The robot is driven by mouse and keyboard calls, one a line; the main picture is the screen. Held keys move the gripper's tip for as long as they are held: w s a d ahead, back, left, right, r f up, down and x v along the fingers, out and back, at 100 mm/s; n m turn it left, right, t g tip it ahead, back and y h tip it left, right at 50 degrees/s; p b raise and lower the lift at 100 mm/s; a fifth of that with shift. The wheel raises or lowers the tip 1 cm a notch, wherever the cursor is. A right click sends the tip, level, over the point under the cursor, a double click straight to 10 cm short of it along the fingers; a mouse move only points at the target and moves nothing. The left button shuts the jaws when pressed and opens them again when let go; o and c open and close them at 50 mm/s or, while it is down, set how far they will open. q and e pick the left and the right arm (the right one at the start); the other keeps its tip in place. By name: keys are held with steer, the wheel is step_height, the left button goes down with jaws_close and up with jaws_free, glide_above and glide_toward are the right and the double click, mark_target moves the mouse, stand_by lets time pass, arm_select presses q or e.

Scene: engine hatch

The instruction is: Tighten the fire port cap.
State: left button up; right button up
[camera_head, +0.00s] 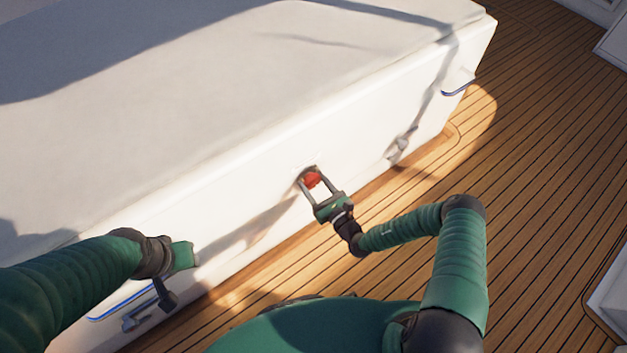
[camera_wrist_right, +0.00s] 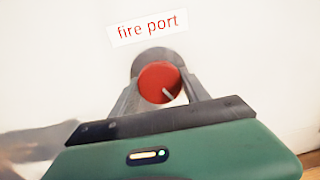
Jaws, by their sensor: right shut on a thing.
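The red fire port cap (camera_head: 312,179) is on the white side wall of the hatch box (camera_head: 400,110). In the right wrist view the round red cap (camera_wrist_right: 160,82) sits in a grey ring, with a pale mark across its face. A "fire port" label (camera_wrist_right: 148,28) is just above it. My right gripper (camera_head: 310,177) is shut on the cap, one finger on each side. My left gripper (camera_head: 184,255) is at the lower left by the box wall; its fingers cannot be made out.
A blue-edged fitting (camera_head: 120,303) is on the box wall near my left arm, and another (camera_head: 458,90) is at the far right end. A grey latch-like part (camera_head: 398,150) sits on the wall right of the cap. Open wooden deck (camera_head: 550,170) lies to the right.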

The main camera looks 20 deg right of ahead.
steer(key=m+p, duration=0.2)
steer(key=shift+d+r+m, duration=0.15)
steer(key=shift+r+m, duration=0.1)
steer(key=shift+m, duration=0.15)
steer(key=m+p, duration=0.1)
steer(key=m, duration=0.1)
steer(key=shift+f+m, duration=0.1)
steer(key=shift+m, duration=0.2)
steer(key=m+p, duration=0.1)
steer(key=m, duration=0.2)
steer(key=shift+w+d+g, duration=0.1)
steer(key=shift+g, duration=0.2)
steer(key=m, duration=0.3)
steer(key=shift+f, duration=0.1)
steer(key=shift+d+m+y, duration=0.1)
steer(key=shift+m+y, duration=0.2)
steer(key=shift+m, duration=0.9)
steer(key=m, duration=0.2)
steer(key=shift+f+m, duration=0.1)
steer(key=shift+m, duration=0.2)
steer(key=m+b, duration=0.1)
steer(key=m, duration=0.2)
steer(key=shift+g+y+b, duration=0.3)
steer(key=shift+b, duration=0.05)
steer(key=shift+m+b, duration=0.5)
steer(key=shift+m, duration=0.9)
